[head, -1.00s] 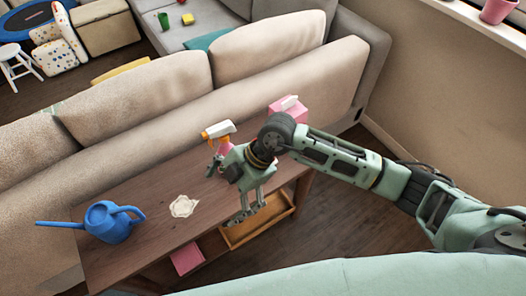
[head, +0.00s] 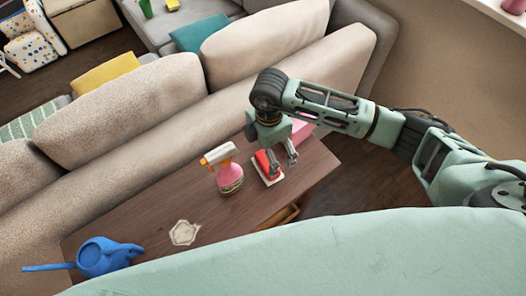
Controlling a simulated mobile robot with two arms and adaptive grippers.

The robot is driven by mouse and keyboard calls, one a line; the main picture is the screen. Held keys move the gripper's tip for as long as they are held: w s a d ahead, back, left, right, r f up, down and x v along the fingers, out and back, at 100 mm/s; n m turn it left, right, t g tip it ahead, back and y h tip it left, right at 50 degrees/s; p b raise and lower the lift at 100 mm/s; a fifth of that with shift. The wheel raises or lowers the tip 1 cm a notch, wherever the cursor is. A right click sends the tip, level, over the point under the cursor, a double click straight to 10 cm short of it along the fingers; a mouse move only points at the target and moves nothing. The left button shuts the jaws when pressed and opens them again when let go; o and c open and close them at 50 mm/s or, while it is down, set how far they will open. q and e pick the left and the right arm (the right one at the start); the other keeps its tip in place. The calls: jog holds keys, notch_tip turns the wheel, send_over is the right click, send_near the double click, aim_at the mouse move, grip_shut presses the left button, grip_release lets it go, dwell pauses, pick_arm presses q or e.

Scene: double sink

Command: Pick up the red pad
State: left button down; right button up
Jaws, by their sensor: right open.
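The red pad (head: 262,161) lies on a pale, flat base (head: 268,180) on the wooden table (head: 228,211), near its right end. My right gripper (head: 283,167) points down over the pad, fingers apart, and partly covers it. I cannot tell whether the fingers touch the pad. My left gripper is not in view.
A pink spray bottle (head: 228,176) with a white and orange head stands close to the left of the pad. A pink box (head: 301,129) is behind my gripper. A sofa (head: 190,137) backs the table.

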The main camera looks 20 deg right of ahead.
aim_at(267, 162)
jog(key=shift+f+b, duration=0.7)
jog(key=shift+f, duration=0.25)
jog(key=shift+s+f+b, duration=0.25)
jog(key=shift+f+b, duration=0.3)
jog(key=shift+b, duration=0.05)
notch_tip(267, 162, down, 4)
jog(key=b, duration=0.3)
jog(key=shift+w+f+b, duration=0.1)
jog(key=shift+f+b, duration=0.1)
jog(key=shift+b, duration=0.15)
jog(key=shift+f, duration=0.15)
jog(key=c, duration=1.1)
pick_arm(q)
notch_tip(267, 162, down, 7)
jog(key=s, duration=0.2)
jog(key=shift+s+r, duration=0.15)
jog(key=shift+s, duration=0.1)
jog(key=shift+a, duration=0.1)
